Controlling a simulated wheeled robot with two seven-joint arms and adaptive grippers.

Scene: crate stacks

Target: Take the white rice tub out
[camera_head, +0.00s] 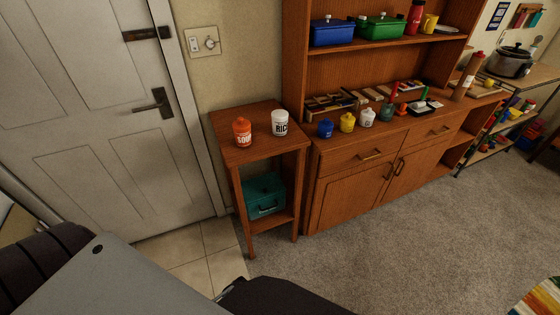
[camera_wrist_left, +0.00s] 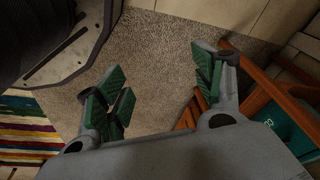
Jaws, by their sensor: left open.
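The white rice tub (camera_head: 280,123), lettered "RIC" on its visible side, stands upright on top of a small wooden side table (camera_head: 262,150). An orange soup tub (camera_head: 242,132) stands to its left, a little apart. My left gripper (camera_wrist_left: 160,90) is open and empty in the left wrist view, its green-padded fingers spread above the grey carpet. Wooden legs of a piece of furniture show to its right, and the rice tub is not visible in that view. In the head view the left gripper's fingertips cannot be made out. My right gripper is not in view.
A teal box (camera_head: 265,196) sits on the side table's lower shelf. A wooden cabinet (camera_head: 350,190) stands close on the right, with small blue, yellow and white jars near its front edge. A closed door (camera_head: 95,100) is on the left. Carpet in front is clear.

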